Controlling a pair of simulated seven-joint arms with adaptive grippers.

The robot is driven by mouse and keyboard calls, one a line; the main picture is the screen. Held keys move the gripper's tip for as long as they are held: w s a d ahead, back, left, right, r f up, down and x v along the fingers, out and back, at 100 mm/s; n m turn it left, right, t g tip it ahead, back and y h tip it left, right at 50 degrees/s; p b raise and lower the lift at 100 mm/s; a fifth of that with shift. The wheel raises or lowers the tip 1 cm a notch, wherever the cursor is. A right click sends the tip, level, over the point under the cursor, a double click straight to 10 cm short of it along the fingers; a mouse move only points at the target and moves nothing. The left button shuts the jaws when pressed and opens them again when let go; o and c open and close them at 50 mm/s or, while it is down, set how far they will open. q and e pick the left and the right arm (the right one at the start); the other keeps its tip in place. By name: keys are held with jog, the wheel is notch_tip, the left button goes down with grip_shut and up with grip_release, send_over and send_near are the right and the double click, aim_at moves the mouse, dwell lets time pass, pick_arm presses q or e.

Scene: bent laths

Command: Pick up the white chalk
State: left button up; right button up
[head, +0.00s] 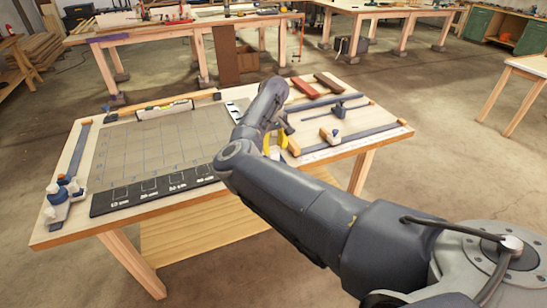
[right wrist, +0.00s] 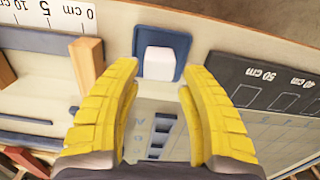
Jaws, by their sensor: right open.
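The white chalk (right wrist: 159,62) shows in the right wrist view as a short, pale block on a small dark-blue tray (right wrist: 150,42). My right gripper (right wrist: 162,80) is open, with its yellow fingers spread to either side and the chalk just beyond the gap between the tips. I cannot tell whether the fingers touch it. In the head view my right gripper (head: 268,143) is mostly behind my own arm, and I cannot make out the chalk clearly there. My left gripper is not in view.
A wooden block (right wrist: 87,64) stands close to the left finger in the right wrist view. A black strip with length marks (right wrist: 262,85) lies to the right.

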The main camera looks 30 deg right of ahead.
aim_at(273, 152)
jog(key=shift+f, duration=2.75)
jog(key=c, duration=0.9)
